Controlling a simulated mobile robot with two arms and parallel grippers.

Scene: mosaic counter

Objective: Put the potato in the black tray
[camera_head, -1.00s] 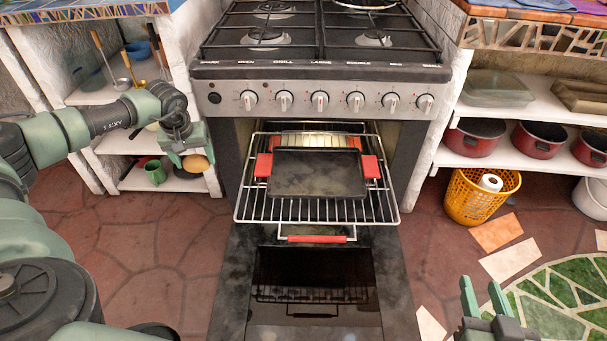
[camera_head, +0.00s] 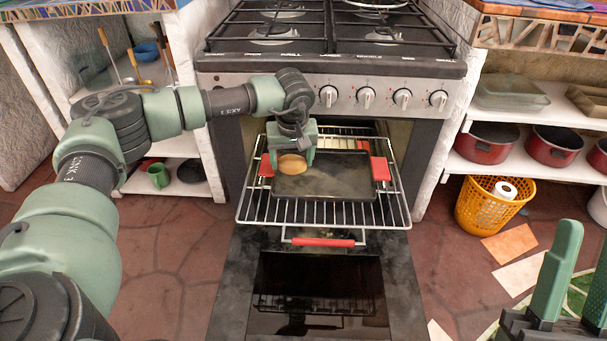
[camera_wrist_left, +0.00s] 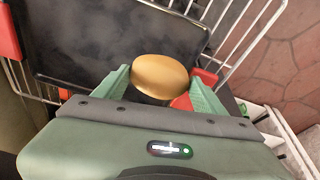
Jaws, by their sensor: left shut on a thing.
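The potato (camera_head: 292,165) is a smooth tan oval. My left gripper (camera_head: 293,158) is shut on it, over the left part of the black tray. In the left wrist view the potato (camera_wrist_left: 160,76) sits between the two green fingers (camera_wrist_left: 158,84). Whether it touches the tray cannot be told. The black tray (camera_head: 335,182) lies flat on the pulled-out oven rack, with red pieces at its sides; it also shows in the left wrist view (camera_wrist_left: 110,40). My right gripper (camera_head: 572,285) is open and empty at the lower right, away from the oven.
Shelves with red pots (camera_head: 485,141) and a yellow basket (camera_head: 488,203) stand to the right. A green mug (camera_head: 158,175) stands on the left shelf.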

